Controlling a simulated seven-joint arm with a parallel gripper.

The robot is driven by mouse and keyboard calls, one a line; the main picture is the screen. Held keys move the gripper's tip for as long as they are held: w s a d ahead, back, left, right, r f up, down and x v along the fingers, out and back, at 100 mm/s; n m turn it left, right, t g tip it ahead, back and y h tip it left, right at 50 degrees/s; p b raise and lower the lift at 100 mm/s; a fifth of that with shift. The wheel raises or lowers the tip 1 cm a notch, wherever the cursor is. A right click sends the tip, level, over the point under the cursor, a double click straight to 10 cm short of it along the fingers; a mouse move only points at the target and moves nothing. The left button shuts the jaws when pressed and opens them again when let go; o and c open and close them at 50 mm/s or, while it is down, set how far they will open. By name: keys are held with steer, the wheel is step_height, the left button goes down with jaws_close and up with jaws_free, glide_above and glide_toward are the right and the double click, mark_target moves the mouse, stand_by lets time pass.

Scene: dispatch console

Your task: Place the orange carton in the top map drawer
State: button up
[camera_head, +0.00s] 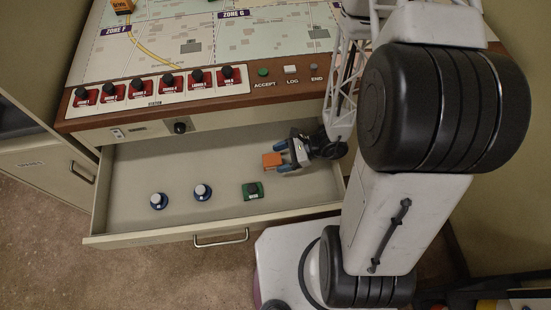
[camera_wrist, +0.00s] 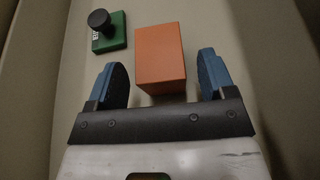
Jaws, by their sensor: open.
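The orange carton (camera_head: 271,160) is inside the open top map drawer (camera_head: 130,190), toward its right rear part. In the wrist view the carton (camera_wrist: 160,56) lies just ahead of and partly between the two blue fingers. My gripper (camera_head: 279,157) is inside the drawer area, reaching in from the right. In the wrist view my gripper (camera_wrist: 164,82) is open, with a gap between each finger and the carton. Whether the carton rests fully on the drawer floor is hard to tell.
The map console (camera_head: 230,60) overhangs the drawer's back.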

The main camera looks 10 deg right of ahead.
steer(key=shift+v, duration=4.35)
step_height(320, 180, up, 23)
steer(key=n+g+h, duration=0.3)
steer(key=n+h, duration=0.3)
steer(key=n, duration=0.5)
steer(key=s+r+n+t+h, duration=0.2)
steer(key=s+r+n+h, duration=0.1)
steer(key=r, duration=0.8)
steer(key=s+d+r+n+t+h, duration=0.1)
steer(key=s+r+n+t+h, duration=0.2)
steer(key=r, duration=0.9)
steer(key=s+h, duration=0.1)
steer(key=s, duration=0.2)
steer(key=shift+s+n+t+h, duration=0.2)
steer(key=shift+n+t+h, duration=0.1)
steer(key=shift+n, duration=0.1)
